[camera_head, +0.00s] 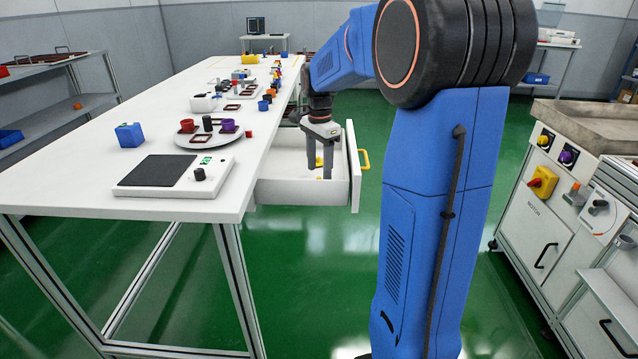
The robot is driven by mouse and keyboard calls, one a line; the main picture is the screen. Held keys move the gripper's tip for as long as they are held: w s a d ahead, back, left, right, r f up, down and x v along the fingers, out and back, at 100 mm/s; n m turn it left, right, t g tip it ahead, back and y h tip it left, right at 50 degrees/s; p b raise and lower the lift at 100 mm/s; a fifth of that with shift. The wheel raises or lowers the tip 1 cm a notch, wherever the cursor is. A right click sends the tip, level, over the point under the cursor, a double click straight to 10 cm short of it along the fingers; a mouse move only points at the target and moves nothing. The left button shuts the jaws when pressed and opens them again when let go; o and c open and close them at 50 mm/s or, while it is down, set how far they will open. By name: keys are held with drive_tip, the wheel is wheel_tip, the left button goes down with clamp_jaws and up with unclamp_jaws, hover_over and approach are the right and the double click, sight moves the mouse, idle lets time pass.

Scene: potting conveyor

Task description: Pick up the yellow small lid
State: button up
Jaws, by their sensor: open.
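My gripper (319,170) points down into an open white drawer (352,168) at the right side of the long white table. Its two fingers are apart. A small yellow thing (319,162), which may be the yellow small lid, shows between the fingers. Another bit of yellow shows lower, by the fingertips. The fingers partly hide both, and they are too small to tell their shape or whether a finger touches them.
The drawer has a yellow handle (364,160). The white table (90,185) carries a scale (165,172), a round grey plate (200,146) with cups, a blue box (130,135) and several small parts farther back. A machine cabinet (535,205) stands right. Green floor between is clear.

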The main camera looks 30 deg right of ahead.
drive_tip(key=shift+f, duration=1.35)
drive_tip(key=shift+c, duration=0.2)
drive_tip(key=c, duration=1.1)
drive_tip(key=shift+r, duration=0.15)
